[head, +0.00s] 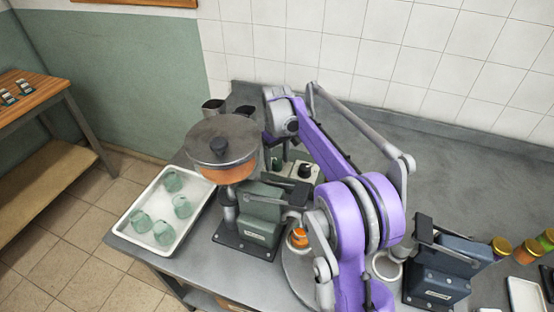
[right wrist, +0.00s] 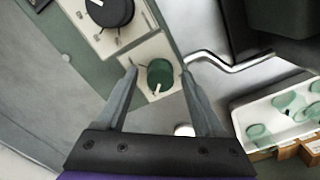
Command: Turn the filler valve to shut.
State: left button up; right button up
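The filler (head: 250,215) is a green-grey machine with a round lidded hopper (head: 222,150) holding orange contents. A green knob (right wrist: 160,74), seemingly the valve, sits on a pale plate; it also shows in the head view (head: 277,164), partly hidden. Its white pointer mark points toward my wrist in the right wrist view. My right gripper (right wrist: 159,71) is open, its fingertips on either side of the knob with gaps. I cannot tell whether the tips have reached its depth. A jar with orange contents (head: 298,238) stands under the spout. My left gripper is not in view.
A black dial (right wrist: 110,10) on a pale panel is close beside the knob. A bent metal rod (right wrist: 225,64) runs near the right finger. A white tray (head: 190,236) with several green glass jars stands at left. A blue-grey machine (head: 440,275) and lidded jars (head: 501,246) are at right.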

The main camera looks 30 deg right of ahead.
aim_at(277, 161)
notch_tip(277, 161, up, 11)
jog(key=shift+p, duration=0.4)
jog(key=shift+s+f, duration=0.1)
jog(key=shift+f, duration=0.05)
dwell(0.5)
